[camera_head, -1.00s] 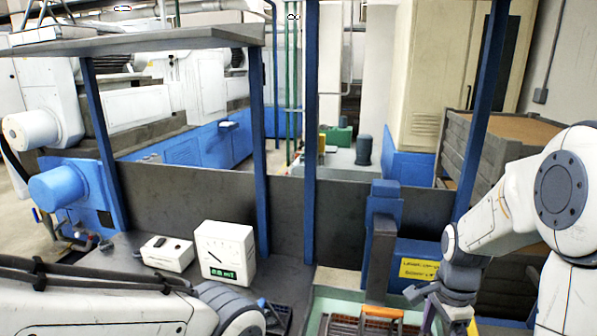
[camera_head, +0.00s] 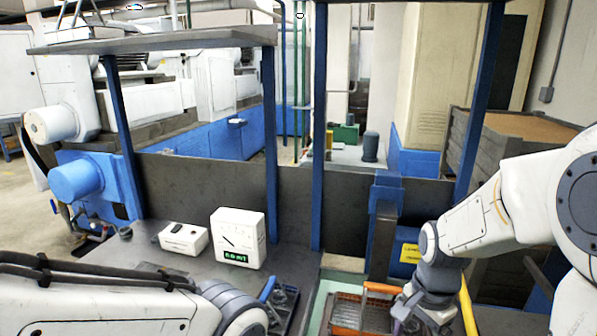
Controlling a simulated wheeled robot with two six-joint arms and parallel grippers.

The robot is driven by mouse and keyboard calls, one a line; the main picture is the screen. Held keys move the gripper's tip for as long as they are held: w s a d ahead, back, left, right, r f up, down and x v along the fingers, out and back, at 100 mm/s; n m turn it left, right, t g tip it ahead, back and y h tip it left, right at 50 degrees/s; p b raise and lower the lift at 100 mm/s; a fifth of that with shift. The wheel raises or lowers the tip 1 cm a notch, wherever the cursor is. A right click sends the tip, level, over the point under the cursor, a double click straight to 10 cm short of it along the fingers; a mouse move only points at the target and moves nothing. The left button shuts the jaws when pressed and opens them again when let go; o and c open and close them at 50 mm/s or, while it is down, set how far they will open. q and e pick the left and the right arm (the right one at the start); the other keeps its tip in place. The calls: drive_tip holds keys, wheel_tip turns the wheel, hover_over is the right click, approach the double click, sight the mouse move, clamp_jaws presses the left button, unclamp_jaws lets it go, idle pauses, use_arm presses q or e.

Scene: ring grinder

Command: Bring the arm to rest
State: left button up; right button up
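My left arm (camera_head: 110,305) comes in from the lower left and lies low across the front of the dark bench. Its gripper is outside the frame or hidden. My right arm (camera_head: 490,215) comes in from the right and bends downward at the wrist. Its wrist end (camera_head: 430,285) hangs over the right part of the work area, beside an orange handle (camera_head: 381,289). The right gripper's fingers are at the bottom edge, too dark and small to read, so I cannot tell whether they are open or touch anything.
A white gauge box (camera_head: 238,238) with a green display and a small white box (camera_head: 184,238) stand on the dark bench (camera_head: 135,255). Blue posts (camera_head: 318,130) rise behind. A wire basket (camera_head: 345,312) and a yellow bar (camera_head: 467,305) are at lower right.

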drive_tip(key=s+a+r+n, duration=0.3)
drive_tip(key=s+a+n, duration=1.3)
drive_tip(key=n, duration=0.3)
drive_tip(key=shift+s+a+r+n+y, duration=0.15)
drive_tip(key=shift+a+n+y, duration=0.25)
